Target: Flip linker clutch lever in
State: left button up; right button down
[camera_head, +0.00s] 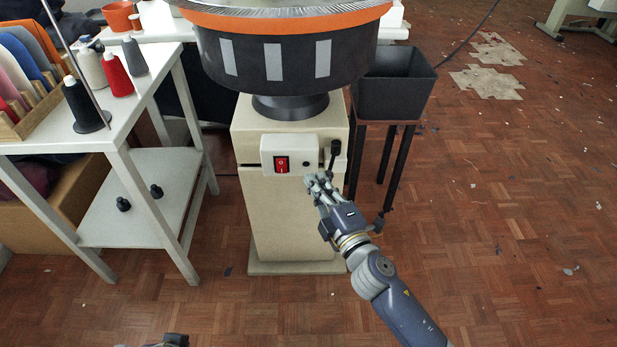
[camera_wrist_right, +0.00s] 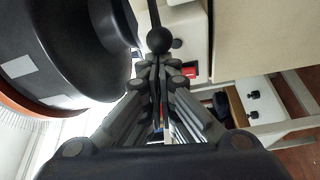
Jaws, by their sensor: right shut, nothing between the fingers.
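The linker's clutch lever (camera_head: 334,155) is a thin black rod with a dark knob at its upper end. It stands at the right side of the cream pedestal (camera_head: 290,215), beside the control box. In the right wrist view the lever's round black knob (camera_wrist_right: 159,40) shows just beyond the fingertips. My right gripper (camera_head: 314,180) is shut and empty, below and slightly left of the knob in the head view. It also shows in the wrist view (camera_wrist_right: 157,64); whether it touches the lever I cannot tell. Only a small grey piece of my left side shows at the bottom edge.
The linker's large dark dial (camera_head: 290,60) with an orange rim overhangs the pedestal. A red switch (camera_head: 281,164) sits on the control box. A black bin (camera_head: 395,88) on a stand is close at right. A white cart (camera_head: 130,210) stands left. Floor at right is open.

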jog(key=d+n+g+y, duration=0.1)
jog(key=d+y, duration=0.1)
jog(key=d+n+g+y, duration=0.2)
jog(key=d+n+g+y+p, duration=0.1)
jog(key=d+n+g+y, duration=0.1)
jog(key=shift+s+d+y, duration=0.15)
jog(key=shift+s+y, duration=0.25)
jog(key=shift+d+n+y, duration=0.3)
pick_arm(q)
jog(key=shift+s+a+r, duration=0.15)
jog(key=shift+s+r, duration=0.05)
jog(key=shift+r, duration=0.2)
pick_arm(e)
jog(key=shift+w+d, duration=0.2)
jog(key=shift+d, duration=1.15)
jog(key=shift+w+d, duration=0.1)
jog(key=shift+d, duration=0.05)
